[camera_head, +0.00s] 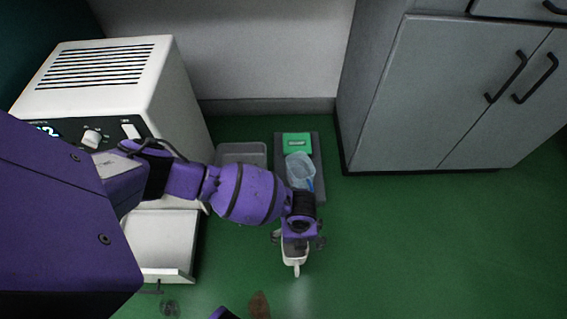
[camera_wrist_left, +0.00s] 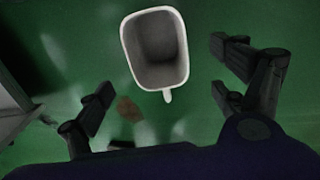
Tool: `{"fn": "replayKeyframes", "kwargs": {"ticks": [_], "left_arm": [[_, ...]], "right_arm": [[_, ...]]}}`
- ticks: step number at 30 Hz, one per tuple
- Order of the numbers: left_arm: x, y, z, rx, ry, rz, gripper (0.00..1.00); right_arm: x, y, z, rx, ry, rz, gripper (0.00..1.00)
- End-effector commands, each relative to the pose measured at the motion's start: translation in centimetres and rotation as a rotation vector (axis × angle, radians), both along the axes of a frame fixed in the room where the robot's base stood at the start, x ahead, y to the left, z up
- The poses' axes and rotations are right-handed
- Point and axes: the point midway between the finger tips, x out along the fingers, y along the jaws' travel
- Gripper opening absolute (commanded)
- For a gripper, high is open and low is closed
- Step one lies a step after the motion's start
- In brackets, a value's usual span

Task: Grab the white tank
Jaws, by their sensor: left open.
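The white tank (camera_head: 294,260) is an open, rounded-rectangular container with a small handle. It is on the green floor side, partly hidden under my left gripper (camera_head: 298,241) in the head view. In the left wrist view the tank (camera_wrist_left: 155,72) shows whole at the top centre, with its grey inside empty and its handle pointing down. My left gripper (camera_wrist_left: 162,84) is open, its fingers spread apart to either side below the tank. No finger visibly grips the tank. My right gripper does not show.
A white machine (camera_head: 108,75) stands at left. A dark scale-like device (camera_head: 319,160) with a green display bears a clear container (camera_head: 300,168). A grey tray (camera_head: 240,152) lies beside it. Grey cabinets (camera_head: 440,90) stand at right. The green floor at lower right is clear.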

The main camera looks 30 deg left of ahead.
Motion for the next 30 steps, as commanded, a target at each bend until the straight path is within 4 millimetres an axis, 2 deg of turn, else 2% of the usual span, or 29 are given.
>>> {"fn": "replayKeyframes", "kwargs": {"ticks": [6,11,18,26,30], "left_arm": [[0.0,0.0,-2.5,-0.001,0.000,-0.008,0.89],[0.1,0.1,-3.9,-0.002,0.000,-0.007,0.89],[0.1,0.4,-7.4,-0.002,0.000,-0.007,0.89],[0.2,0.4,-7.6,-0.003,-0.003,-0.007,0.89],[0.2,0.4,-7.6,-0.003,-0.003,-0.006,0.73]], "right_arm": [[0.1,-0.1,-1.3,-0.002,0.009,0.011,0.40],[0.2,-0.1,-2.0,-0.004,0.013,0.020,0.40],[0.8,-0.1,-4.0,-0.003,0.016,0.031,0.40],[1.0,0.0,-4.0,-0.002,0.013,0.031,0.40],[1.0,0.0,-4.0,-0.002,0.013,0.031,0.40]]}}
